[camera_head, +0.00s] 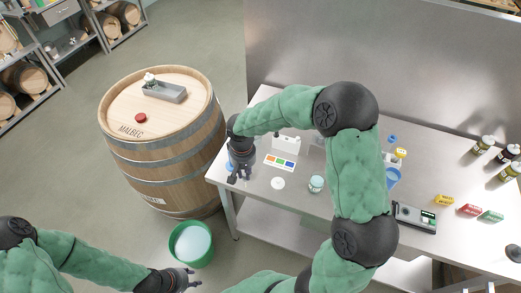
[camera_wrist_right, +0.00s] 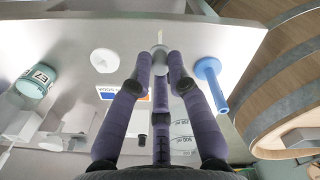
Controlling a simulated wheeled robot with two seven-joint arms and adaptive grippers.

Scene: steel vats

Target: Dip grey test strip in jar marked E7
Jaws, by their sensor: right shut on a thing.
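My right gripper (camera_head: 240,177) is over the left end of the steel table. In the right wrist view, my right gripper (camera_wrist_right: 160,62) is shut on a thin pale grey strip (camera_wrist_right: 160,37), whose narrow end sticks out past the fingertips. The rest of the strip is hidden by the fingers. The jar marked E7 (camera_wrist_right: 35,82) is at the left of the wrist view. A small jar with pale teal contents (camera_head: 316,184), apparently the same one, stands on the table to the right of my right gripper. My left gripper (camera_head: 188,279) is low at the bottom left, apparently open and empty.
A white disc (camera_head: 278,183) lies between gripper and jar, near a colour card (camera_head: 280,162). A blue rod-like item (camera_wrist_right: 210,82) is close beside the fingers. A Malbec barrel (camera_head: 165,140) adjoins the table's left edge. A green bucket (camera_head: 191,244) is on the floor.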

